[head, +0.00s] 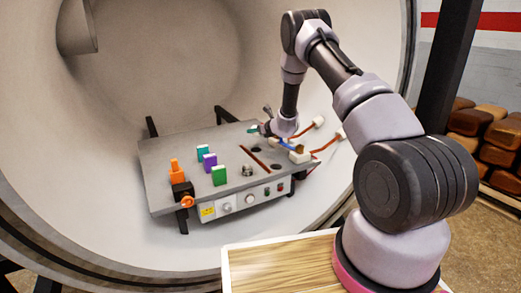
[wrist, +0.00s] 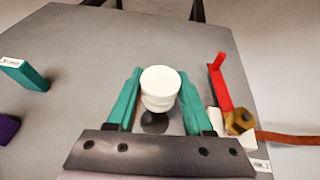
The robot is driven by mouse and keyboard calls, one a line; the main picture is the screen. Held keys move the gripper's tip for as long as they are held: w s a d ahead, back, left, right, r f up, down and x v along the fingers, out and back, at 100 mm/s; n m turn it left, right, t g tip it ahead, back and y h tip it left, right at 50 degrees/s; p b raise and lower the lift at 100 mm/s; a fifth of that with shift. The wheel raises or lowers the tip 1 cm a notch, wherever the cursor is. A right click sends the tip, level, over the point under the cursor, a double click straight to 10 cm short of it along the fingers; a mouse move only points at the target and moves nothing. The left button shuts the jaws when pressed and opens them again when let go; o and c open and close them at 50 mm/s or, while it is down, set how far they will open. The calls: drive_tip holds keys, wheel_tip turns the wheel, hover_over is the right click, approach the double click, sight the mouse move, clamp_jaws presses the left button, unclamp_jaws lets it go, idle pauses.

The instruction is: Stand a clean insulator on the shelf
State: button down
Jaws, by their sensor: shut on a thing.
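My gripper (wrist: 160,100) has teal fingers and is shut on a white ribbed insulator (wrist: 160,88), seen from above in the wrist view. A dark round patch (wrist: 154,122) shows just below it; I cannot tell whether the insulator touches the surface. In the head view my gripper (head: 262,129) is low over the back right of the grey shelf (head: 165,160) inside the furnace; the held insulator is not clear there. The shelf also fills much of the wrist view (wrist: 90,50).
White-ended brown rods (head: 318,122) stick out on the right.

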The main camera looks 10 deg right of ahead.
sight(256, 150)
wheel_tip(256, 150, down, 8)
drive_tip(key=shift+r, duration=0.1)
idle(0.4)
drive_tip(key=shift+c, duration=1.4)
unclamp_jaws()
